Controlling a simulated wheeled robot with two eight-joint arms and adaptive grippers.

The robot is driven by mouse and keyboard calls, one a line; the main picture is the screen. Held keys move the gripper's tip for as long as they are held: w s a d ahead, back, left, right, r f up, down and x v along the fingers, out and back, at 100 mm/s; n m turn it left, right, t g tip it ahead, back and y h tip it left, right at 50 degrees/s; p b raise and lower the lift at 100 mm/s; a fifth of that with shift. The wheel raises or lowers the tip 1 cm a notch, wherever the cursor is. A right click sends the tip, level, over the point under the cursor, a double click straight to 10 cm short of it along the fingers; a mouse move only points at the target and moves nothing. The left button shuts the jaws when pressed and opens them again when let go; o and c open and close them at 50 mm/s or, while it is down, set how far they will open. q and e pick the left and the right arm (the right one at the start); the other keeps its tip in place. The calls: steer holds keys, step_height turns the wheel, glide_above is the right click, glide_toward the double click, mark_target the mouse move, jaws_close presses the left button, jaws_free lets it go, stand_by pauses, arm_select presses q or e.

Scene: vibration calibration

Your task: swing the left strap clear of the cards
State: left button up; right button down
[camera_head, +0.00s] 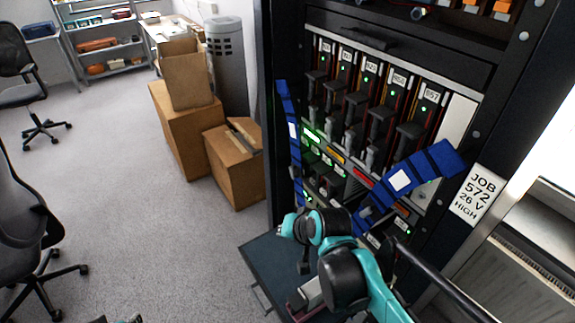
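The left strap (287,107) is blue with a white patch. It runs nearly upright along the left side of the card rack, left of the cards, and its lower end is near my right arm. A second blue strap (431,165), also with a white patch, slants across the lower right of the rack. The cards (369,83) stand in a row with number labels, black handles and green lights. My teal and black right arm (343,278) reaches up in front of the lower rack; its fingers cannot be made out.
A dark tray (262,257) juts out below the rack. A job sign (475,193) is on the right post. Cardboard boxes (235,165) stand left of the rack. A black bar (445,285) slants at lower right. Grey floor (150,235) is open at left.

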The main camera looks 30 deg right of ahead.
steer(key=w+d+r+m+p, duration=0.4)
steer(key=d+r+m+p, duration=0.1)
steer(key=d+r+p, duration=0.15)
steer(key=m+t+p, duration=0.2)
steer(key=m+p, duration=0.3)
glide_toward(292, 177)
steer(key=b+x, duration=0.3)
steer(key=x, duration=0.3)
steer(key=shift+w+f, duration=0.1)
steer(key=shift+w, duration=0.05)
steer(key=w+f+b, duration=0.3)
steer(key=w+b, duration=0.1)
steer(key=w, duration=0.7)
steer(key=shift+a, duration=0.4)
steer(key=shift+s+r, duration=0.1)
steer(key=shift+s, duration=0.05)
